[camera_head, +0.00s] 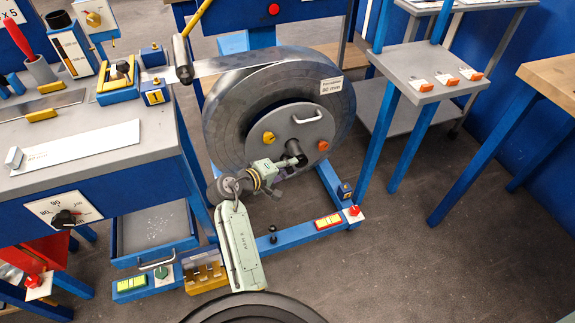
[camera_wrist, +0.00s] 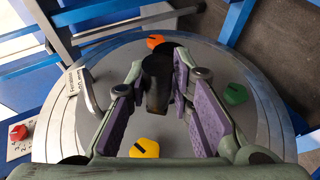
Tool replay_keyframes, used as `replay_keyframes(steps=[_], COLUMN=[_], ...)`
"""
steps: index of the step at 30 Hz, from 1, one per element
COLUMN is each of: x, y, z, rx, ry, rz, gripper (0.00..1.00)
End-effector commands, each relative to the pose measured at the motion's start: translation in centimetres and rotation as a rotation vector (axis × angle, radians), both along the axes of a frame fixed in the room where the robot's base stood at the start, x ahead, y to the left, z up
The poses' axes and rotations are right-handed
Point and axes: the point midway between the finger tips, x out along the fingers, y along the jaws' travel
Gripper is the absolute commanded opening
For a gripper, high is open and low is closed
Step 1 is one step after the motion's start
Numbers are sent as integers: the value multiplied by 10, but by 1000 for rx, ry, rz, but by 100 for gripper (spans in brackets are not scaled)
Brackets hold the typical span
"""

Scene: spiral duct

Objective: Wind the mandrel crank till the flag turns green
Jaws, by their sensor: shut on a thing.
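The mandrel (camera_head: 286,127) is a grey disc standing upright in a blue frame, with a wide metal coil (camera_head: 225,115) around it. Its face carries a yellow knob (camera_head: 268,137), an orange knob (camera_head: 323,146) and a bar handle (camera_head: 307,116). The black crank grip (camera_head: 294,148) is at the lower part of the face. My gripper (camera_head: 289,162) is at this grip. In the wrist view the purple-padded fingers (camera_wrist: 160,82) are shut on the black crank grip (camera_wrist: 156,90). A green knob (camera_wrist: 235,94) shows on the face there. I cannot tell which part is the flag.
A metal strip (camera_head: 225,65) runs from the grey bench (camera_head: 165,130) at left to the coil. A grey shelf (camera_head: 418,65) with several orange switches stands at right. A wooden-topped table (camera_head: 555,78) is farther right. Grey floor (camera_head: 390,250) is clear at lower right.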

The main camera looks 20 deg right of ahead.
Motion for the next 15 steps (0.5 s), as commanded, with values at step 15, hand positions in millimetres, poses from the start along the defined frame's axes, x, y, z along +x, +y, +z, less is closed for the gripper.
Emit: replay_keyframes(steps=[15], x=[2], y=[-8], z=[10], rx=[62], ry=[-14], rz=[-5], gripper=[0])
